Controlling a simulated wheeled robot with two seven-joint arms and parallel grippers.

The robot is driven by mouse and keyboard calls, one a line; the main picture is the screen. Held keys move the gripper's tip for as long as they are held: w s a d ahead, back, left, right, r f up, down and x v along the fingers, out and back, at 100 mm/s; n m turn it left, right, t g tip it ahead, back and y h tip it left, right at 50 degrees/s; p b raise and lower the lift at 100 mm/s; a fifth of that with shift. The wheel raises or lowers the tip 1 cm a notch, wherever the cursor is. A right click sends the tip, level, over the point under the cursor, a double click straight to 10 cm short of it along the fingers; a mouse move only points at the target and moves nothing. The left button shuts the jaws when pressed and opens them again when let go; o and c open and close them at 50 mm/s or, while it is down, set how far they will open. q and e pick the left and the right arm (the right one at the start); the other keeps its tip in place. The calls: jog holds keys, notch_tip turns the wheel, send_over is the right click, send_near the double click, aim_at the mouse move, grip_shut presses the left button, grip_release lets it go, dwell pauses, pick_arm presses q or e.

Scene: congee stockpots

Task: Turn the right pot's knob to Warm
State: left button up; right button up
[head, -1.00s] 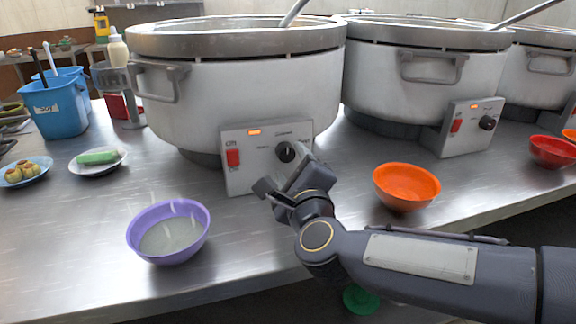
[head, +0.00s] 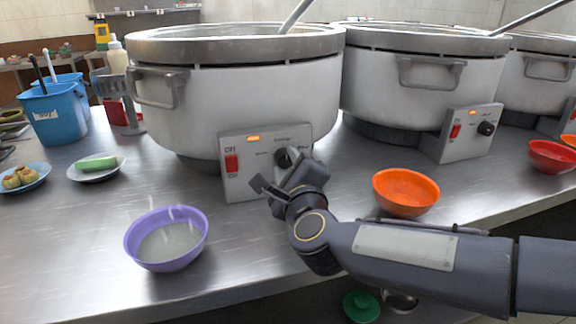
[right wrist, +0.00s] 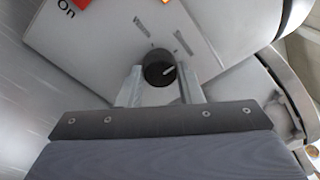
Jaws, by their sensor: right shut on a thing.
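The nearest large pot (head: 235,100) has a grey control box (head: 250,187) with a red switch, a lit orange lamp and a black knob (head: 283,156). My right gripper (head: 284,178) reaches the front of this box at the knob. In the right wrist view the knob (right wrist: 159,67) sits between the two fingertips, which are shut on its sides. Its white pointer mark faces right in that view. The printed labels around the knob are too small to read. A second pot (head: 400,95) with its own switch and knob (head: 486,128) stands further right, untouched. My left gripper is out of view.
A purple bowl (head: 128,243) of pale contents stands left of my gripper, and an orange bowl (head: 405,205) stands right of it. A red bowl (head: 552,168) and a third pot (head: 540,95) are at the far right. Blue bins (head: 58,130) and small plates are at the left.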

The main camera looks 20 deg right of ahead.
jog(key=n, duration=0.3)
jog(key=shift+n, duration=0.3)
jog(key=n+p, duration=0.1)
jog(key=n, duration=0.2)
jog(key=shift+f+n+t, duration=0.1)
jog(key=shift+n+t, duration=0.2)
jog(key=shift+n, duration=0.1)
jog(key=n+y+p, duration=0.1)
jog(key=n, duration=0.6)
jog(key=shift+f, duration=0.1)
jog(key=o, duration=1)
